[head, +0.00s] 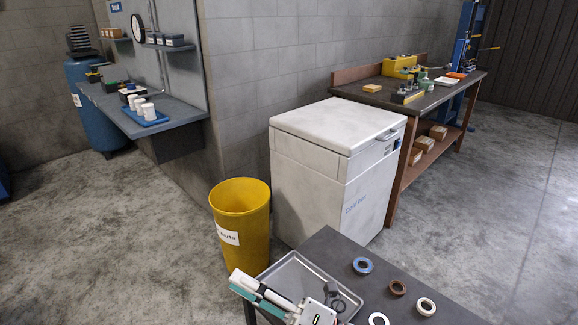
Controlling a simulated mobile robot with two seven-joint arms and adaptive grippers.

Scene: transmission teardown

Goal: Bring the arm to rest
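No held thing can be made out. White and teal parts of my arm cover the front of the tray.
Several rings, including a blue ring (363,265) and a brown ring (397,287), lie on the dark table (335,242). A yellow bin (240,215) and white cold box (325,165) stand behind. Open floor lies right.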

